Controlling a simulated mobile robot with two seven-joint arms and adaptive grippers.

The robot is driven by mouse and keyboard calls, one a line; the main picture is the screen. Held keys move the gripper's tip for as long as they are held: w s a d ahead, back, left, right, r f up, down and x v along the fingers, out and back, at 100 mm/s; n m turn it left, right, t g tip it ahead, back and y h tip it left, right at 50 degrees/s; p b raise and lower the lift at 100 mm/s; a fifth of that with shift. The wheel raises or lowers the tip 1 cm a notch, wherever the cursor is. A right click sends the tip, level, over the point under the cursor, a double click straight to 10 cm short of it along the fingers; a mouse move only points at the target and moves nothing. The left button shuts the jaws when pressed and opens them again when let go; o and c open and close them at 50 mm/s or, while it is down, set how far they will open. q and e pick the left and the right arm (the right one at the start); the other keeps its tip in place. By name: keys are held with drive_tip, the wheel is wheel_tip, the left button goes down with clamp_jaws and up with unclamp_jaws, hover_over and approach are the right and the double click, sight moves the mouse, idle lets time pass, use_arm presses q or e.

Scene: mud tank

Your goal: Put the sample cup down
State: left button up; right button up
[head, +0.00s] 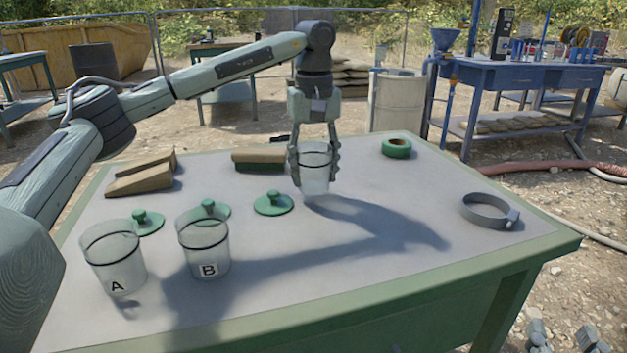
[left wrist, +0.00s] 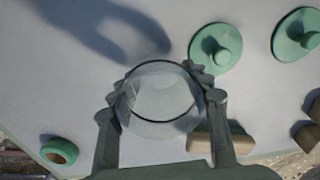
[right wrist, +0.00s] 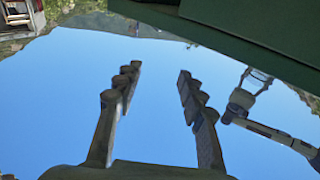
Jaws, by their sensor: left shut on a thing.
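My left gripper (head: 315,165) is shut on a clear sample cup (head: 315,180), with one finger on each side. The cup is upright near the far middle of the table (head: 390,210); I cannot tell whether its base touches the top. The left wrist view shows the same cup (left wrist: 160,100) between the fingers. Two more clear cups stand at the near left, cup A (head: 115,262) and cup B (head: 204,248). My right gripper (head: 565,340) is at the bottom right corner, below the table top. In the right wrist view its fingers (right wrist: 158,90) are apart and empty.
Three green knobbed lids lie on the table, the closest (head: 273,203) left of the held cup. A brush (head: 258,160), wooden wedges (head: 143,175), a green tape roll (head: 397,148) and a grey ring clamp (head: 489,210) lie around. The table's middle right is clear.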

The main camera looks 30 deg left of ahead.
use_arm(q)
drive_tip(key=shift+f, duration=1)
use_arm(e)
drive_tip(key=shift+s+a+r+t+y, duration=0.1)
drive_tip(key=shift+a+r+t+y, duration=0.1)
drive_tip(key=shift+r, duration=0.2)
drive_tip(key=shift+s+a+r+t+y, duration=0.1)
drive_tip(key=shift+r+t, duration=0.1)
drive_tip(key=shift+r, duration=0.15)
use_arm(q)
drive_tip(key=shift+f, duration=0.15)
drive_tip(key=o, duration=1)
use_arm(e)
drive_tip(key=shift+r, duration=0.15)
